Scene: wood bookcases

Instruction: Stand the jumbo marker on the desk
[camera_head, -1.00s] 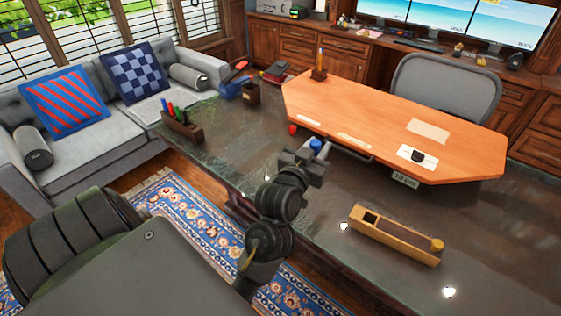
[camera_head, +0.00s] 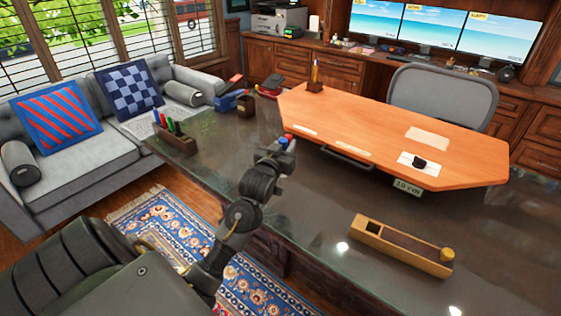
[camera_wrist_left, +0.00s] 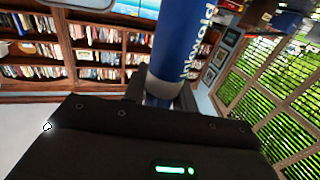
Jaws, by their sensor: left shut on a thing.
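The jumbo marker is a thick blue cylinder with white lettering. In the left wrist view the marker (camera_wrist_left: 182,45) stands up lengthwise between my left gripper's fingers (camera_wrist_left: 162,98). In the head view only a small blue end of the marker (camera_head: 283,141) shows past my left gripper (camera_head: 279,152), which is shut on it. The gripper is over the dark glossy desk (camera_head: 320,200), left of the orange raised board. I cannot tell how far the marker is from the desk top. My right gripper is not in view.
The orange board (camera_head: 380,130) has a "10 cm" tag (camera_head: 408,186). A long wooden box (camera_head: 400,250) lies on the near right of the desk. A pen holder (camera_head: 172,143) stands on the far left. A small red thing (camera_head: 289,136) shows behind my gripper. Open desk lies between.

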